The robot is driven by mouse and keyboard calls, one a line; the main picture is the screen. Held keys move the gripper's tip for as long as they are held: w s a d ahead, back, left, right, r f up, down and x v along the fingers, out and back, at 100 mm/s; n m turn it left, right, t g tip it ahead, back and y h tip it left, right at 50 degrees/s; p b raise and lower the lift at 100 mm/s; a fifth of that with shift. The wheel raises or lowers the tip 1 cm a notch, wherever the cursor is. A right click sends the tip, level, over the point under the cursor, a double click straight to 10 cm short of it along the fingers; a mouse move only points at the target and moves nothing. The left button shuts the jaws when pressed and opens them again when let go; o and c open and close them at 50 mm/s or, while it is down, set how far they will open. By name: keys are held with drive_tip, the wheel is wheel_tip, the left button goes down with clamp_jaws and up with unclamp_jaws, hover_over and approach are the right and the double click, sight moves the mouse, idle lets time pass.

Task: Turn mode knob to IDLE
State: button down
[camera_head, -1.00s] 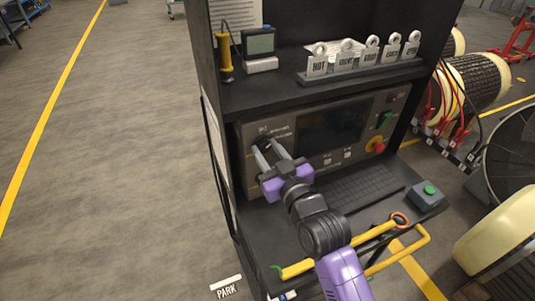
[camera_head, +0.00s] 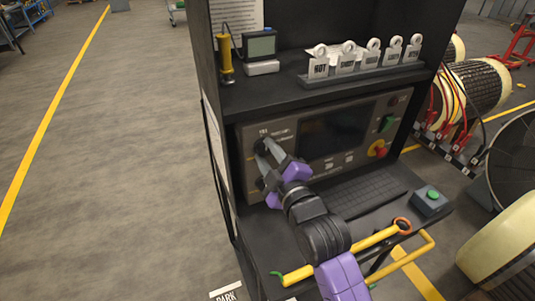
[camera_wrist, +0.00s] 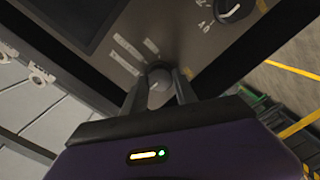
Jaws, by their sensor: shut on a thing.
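The mode knob (camera_wrist: 158,84) is a small grey knob on the control panel, between my two fingers in the wrist view. My gripper (camera_head: 267,147) is shut on it at the panel's upper left in the head view, with its fingers rolled to a slant. The fingers hide most of the knob in the head view. The labels beside the knob are too blurred to read in the wrist view, so I cannot tell which mode it points to.
A second dark knob with printed marks (camera_wrist: 233,8) is on the same panel. The panel has a dark screen (camera_head: 335,132) and a red button (camera_head: 379,149). A keyboard (camera_head: 362,189) and a green-button box (camera_head: 430,199) lie on the shelf below. Yellow bars (camera_head: 345,255) cross in front.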

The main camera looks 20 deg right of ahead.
drive_tip(key=shift+n, duration=0.5)
drive_tip(key=c, duration=1)
unclamp_jaws()
drive_tip(key=shift+o, duration=0.2)
drive_tip(key=s+b, duration=0.1)
drive_tip(key=s, duration=0.6)
drive_tip(key=shift+s, duration=0.4)
drive_tip(key=shift+r, duration=0.15)
